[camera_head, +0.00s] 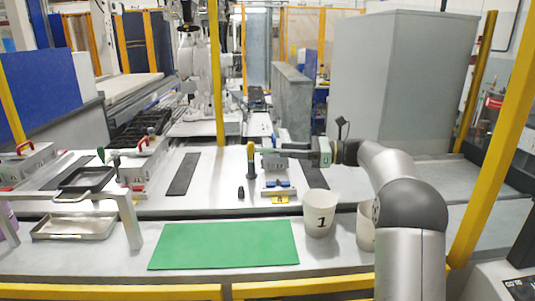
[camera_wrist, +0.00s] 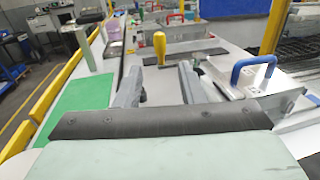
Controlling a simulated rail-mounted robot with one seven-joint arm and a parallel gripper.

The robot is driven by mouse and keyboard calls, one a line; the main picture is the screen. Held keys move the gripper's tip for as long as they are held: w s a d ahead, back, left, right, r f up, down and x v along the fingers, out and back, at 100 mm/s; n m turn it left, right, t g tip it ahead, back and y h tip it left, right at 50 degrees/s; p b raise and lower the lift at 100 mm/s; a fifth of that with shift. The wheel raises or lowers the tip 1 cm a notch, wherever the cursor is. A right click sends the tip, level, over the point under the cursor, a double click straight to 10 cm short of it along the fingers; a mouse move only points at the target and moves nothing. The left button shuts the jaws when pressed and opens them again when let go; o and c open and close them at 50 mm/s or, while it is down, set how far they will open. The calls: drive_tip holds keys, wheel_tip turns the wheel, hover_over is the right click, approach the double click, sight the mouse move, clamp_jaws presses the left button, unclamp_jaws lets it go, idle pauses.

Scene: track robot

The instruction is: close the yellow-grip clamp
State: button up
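The yellow-grip clamp (camera_head: 251,153) stands with its handle upright, just left of my gripper's fingertips (camera_head: 262,149) in the head view. In the wrist view its yellow grip (camera_wrist: 159,44) shows upright beyond and between the two grey fingers (camera_wrist: 159,68). My gripper is open, with a clear gap between its fingers. It reaches in level from the right. I cannot tell whether either finger touches the clamp. The clamp's lower part is partly hidden in both views.
A blue-handled block (camera_wrist: 256,68) is close to the right finger in the wrist view. A white cup marked 1 (camera_head: 319,222) and a green mat (camera_head: 225,245) are in front. Metal trays (camera_head: 75,228) and red-handled fixtures (camera_head: 140,160) stand left. A yellow post (camera_head: 217,80) rises behind.

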drive_tip(key=v, duration=0.6)
drive_tip(key=shift+d+b, duration=0.25)
drive_tip(key=shift+b, duration=0.1)
